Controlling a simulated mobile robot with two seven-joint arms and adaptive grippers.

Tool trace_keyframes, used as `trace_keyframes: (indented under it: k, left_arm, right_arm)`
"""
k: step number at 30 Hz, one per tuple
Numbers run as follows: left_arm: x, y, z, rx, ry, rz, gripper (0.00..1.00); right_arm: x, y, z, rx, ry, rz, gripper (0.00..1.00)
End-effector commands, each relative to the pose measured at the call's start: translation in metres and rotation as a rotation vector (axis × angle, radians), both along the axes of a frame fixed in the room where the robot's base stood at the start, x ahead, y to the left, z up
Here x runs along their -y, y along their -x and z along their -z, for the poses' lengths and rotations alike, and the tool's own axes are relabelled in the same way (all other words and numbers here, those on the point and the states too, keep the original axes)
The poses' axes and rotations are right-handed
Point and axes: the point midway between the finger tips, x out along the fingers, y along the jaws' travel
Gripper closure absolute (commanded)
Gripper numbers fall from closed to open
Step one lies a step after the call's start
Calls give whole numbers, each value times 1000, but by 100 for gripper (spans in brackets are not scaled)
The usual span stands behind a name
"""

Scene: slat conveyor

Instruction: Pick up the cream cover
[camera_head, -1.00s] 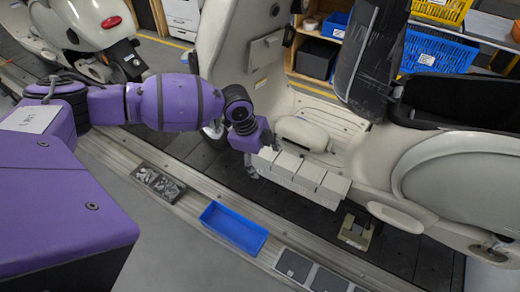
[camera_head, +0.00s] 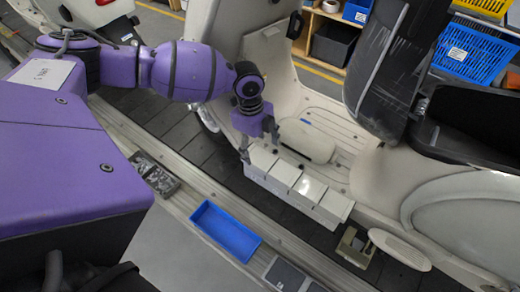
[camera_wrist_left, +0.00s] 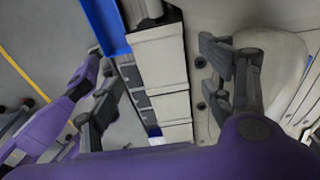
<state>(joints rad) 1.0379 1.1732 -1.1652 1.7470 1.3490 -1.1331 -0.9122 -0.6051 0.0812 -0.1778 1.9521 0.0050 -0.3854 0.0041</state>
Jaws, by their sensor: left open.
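The cream cover (camera_head: 305,140) is a smooth, rounded panel lying on the scooter's footwell floor. It also shows at the right of the left wrist view (camera_wrist_left: 280,62), partly behind a finger.
The row of pale blocks (camera_head: 312,188) runs along the scooter's near side. A blue tray (camera_head: 225,230) and a dark parts tray (camera_head: 152,172) sit on the conveyor's edge rail. The scooter's front shield (camera_head: 245,50) and dark seat part (camera_head: 385,70) rise around the footwell.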

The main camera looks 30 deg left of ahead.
Motion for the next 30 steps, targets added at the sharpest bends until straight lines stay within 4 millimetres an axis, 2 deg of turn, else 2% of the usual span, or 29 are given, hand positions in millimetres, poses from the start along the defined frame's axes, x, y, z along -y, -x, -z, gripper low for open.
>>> trace_keyframes:
  k: [3, 7, 15, 22, 27, 30]
  left_arm:
    - [2, 3, 23, -8, 1, 1, 27]
    - [4, 4, 43, -6, 0, 0, 27]
    - [5, 1, 42, 4, 1, -1, 27]
    - [5, 1, 42, 3, 0, -1, 55]
    - [5, 1, 42, 3, 0, -1, 78]
    - [5, 1, 42, 3, 1, -1, 80]
  right_arm:
    - [4, 10, 13, -17, 7, 3, 60]
    - [10, 2, 17, 3, 19, 4, 60]
    - [10, -15, 8, 38, 21, 2, 60]
    - [8, -13, 9, 34, 17, 3, 60]
    - [9, -5, 13, 17, 17, 6, 60]
    - [9, 0, 17, 6, 17, 7, 60]
